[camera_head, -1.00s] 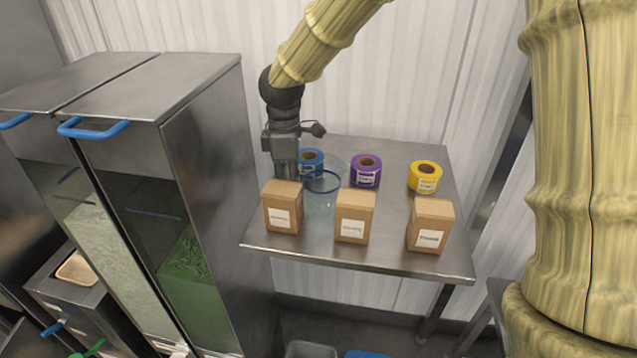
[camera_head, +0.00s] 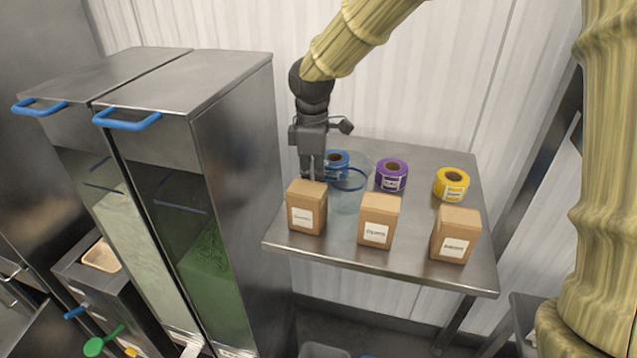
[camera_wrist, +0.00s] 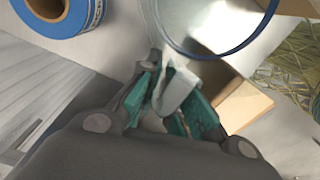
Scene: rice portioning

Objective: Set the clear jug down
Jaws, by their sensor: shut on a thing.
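The clear jug (camera_head: 347,199) with a blue rim stands on, or just over, the steel table (camera_head: 410,267); I cannot tell whether its base touches. It is between the left and middle cardboard boxes and in front of the blue roll. My gripper (camera_head: 312,176) is at its left side, pointing down, behind the left box, which hides the fingertips. In the wrist view, my gripper's teal-padded fingers (camera_wrist: 180,102) are closed on the jug's clear handle. The jug's blue rim (camera_wrist: 235,50) shows at the top of that view.
Three labelled cardboard boxes, left (camera_head: 307,209), middle (camera_head: 379,222) and right (camera_head: 455,236), line the table's front. Behind are the blue roll (camera_head: 337,160), purple roll (camera_head: 391,174) and yellow roll (camera_head: 452,183). Tall steel dispensers (camera_head: 235,130) stand left of the table.

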